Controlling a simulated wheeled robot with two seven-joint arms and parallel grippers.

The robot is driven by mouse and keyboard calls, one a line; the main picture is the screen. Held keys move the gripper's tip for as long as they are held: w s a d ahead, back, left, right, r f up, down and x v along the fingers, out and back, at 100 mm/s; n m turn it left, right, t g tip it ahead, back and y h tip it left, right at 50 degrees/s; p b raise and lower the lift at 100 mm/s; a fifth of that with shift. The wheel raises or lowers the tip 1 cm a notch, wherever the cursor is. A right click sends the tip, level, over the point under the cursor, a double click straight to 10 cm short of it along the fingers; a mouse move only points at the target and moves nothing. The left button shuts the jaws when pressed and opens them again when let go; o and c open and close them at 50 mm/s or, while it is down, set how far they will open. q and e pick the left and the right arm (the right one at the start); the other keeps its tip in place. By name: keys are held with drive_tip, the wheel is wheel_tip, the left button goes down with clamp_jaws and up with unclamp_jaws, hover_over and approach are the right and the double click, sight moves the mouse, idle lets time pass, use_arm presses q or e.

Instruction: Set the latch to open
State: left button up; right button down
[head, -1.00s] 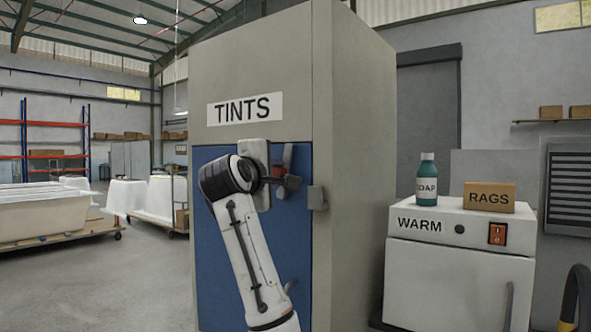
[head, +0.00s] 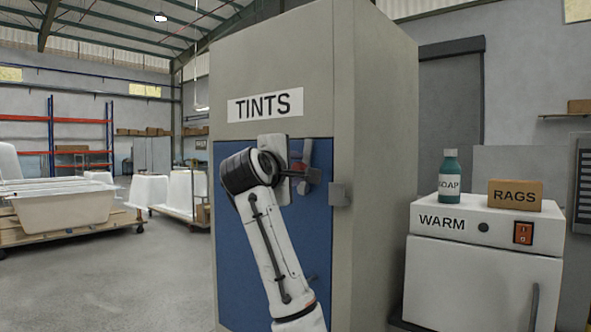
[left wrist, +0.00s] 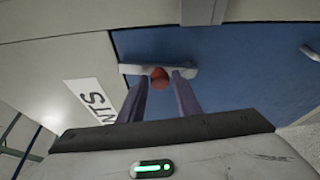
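The latch is a light grey upright bar (head: 308,149) with a red part (head: 297,160) on the blue door (head: 235,245) of the cabinet labelled TINTS. My left gripper (head: 314,175) is at the latch and partly hides it. In the left wrist view the latch bar (left wrist: 130,69) lies across the fingertips. A round red knob (left wrist: 159,77) sits between the two fingers of my left gripper (left wrist: 161,86), which stand apart with the knob in the gap. I cannot tell whether either finger touches it. My right gripper is in neither view.
A grey block (head: 340,194) sits on the cabinet frame beside the door. To the right, a white WARM unit (head: 480,270) carries a soap bottle (head: 449,178) and a RAGS box (head: 515,195). Bathtub shells (head: 65,208) stand at left; the floor before them is clear.

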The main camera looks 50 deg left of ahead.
use_arm(q)
drive_tip(key=b+v, duration=0.2)
drive_tip(key=v, duration=0.8)
